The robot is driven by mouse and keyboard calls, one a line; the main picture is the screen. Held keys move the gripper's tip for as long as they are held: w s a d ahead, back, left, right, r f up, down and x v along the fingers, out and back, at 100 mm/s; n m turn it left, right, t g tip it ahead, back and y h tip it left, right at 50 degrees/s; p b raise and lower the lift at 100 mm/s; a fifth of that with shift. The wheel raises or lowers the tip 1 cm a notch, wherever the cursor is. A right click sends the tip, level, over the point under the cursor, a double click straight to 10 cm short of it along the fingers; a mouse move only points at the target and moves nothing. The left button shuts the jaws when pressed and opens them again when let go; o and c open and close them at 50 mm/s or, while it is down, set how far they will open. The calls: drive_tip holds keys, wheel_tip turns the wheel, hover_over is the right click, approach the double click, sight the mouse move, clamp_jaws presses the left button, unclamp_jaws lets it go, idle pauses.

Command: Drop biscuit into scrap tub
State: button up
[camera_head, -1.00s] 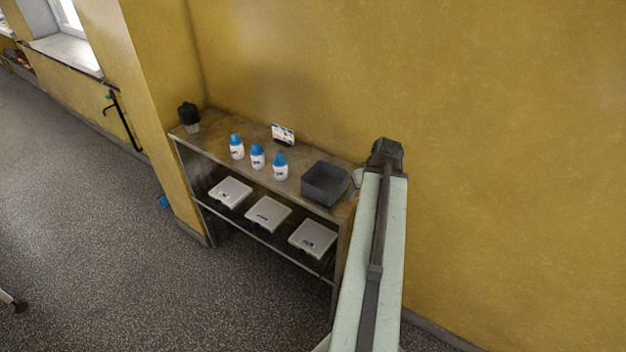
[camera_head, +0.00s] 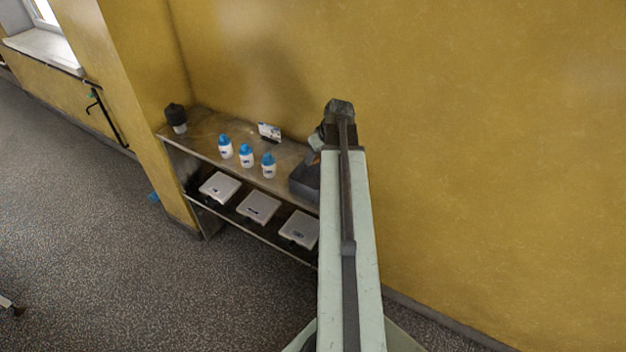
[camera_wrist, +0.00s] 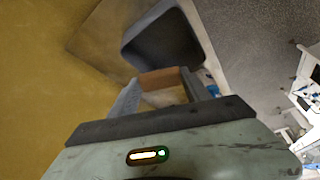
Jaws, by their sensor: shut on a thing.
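My gripper (camera_wrist: 161,88) is shut on a brown biscuit (camera_wrist: 160,75), held between the two fingertips in the wrist view. The dark grey scrap tub (camera_wrist: 168,43) shows just beyond the biscuit in that view, its opening toward the camera. The biscuit appears apart from the tub, near its closest edge; the exact gap is hard to tell. In the head view the tub (camera_head: 301,181) stands at the right end of the shelf top, its right part hidden by my arm.
The metal shelf unit (camera_head: 208,142) stands against the yellow wall. Several blue-capped white bottles (camera_head: 246,156), a small white sign (camera_head: 269,131) and a dark-topped container (camera_head: 176,117) stand on it. White boxes (camera_head: 259,207) fill the lower shelf. The floor (camera_head: 130,270) at left is open.

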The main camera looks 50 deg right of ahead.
wheel_tip(320, 180, down, 5)
drive_tip(key=b, duration=0.4)
drive_tip(key=shift+f, duration=0.1)
drive_tip(key=o, duration=1.1)
drive_tip(key=shift+c, duration=0.2)
drive_tip(key=shift+r, duration=0.2)
drive_tip(key=p+v, duration=0.7)
drive_tip(key=shift+r, duration=0.25)
